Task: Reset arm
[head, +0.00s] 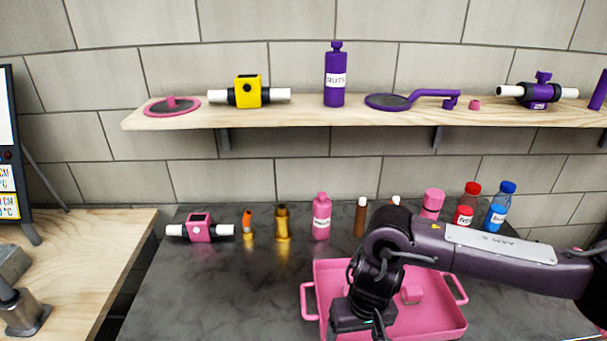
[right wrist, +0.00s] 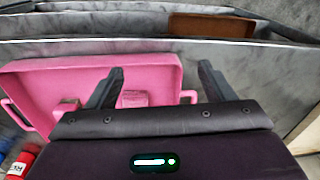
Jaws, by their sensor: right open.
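My right arm comes in from the right in the head view and bends down over a pink tray (head: 440,331). In the head view its gripper points down and its fingertips are hidden. In the right wrist view my right gripper (right wrist: 160,85) is open, with two dark fingers spread apart and nothing held between them. The pink tray (right wrist: 40,90) lies beyond and below the fingers. A small pink block (head: 411,294) lies in the tray, and pink pieces (right wrist: 134,99) show between the fingers. My left gripper is not in view.
A wooden shelf (head: 280,117) above holds purple, pink and yellow parts. Bottles and filter parts, including a pink bottle (head: 321,218) and a red-capped bottle (head: 467,203), line the dark counter's back. The counter (head: 220,290) left of the tray is clear. A wooden table (head: 85,245) stands at left.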

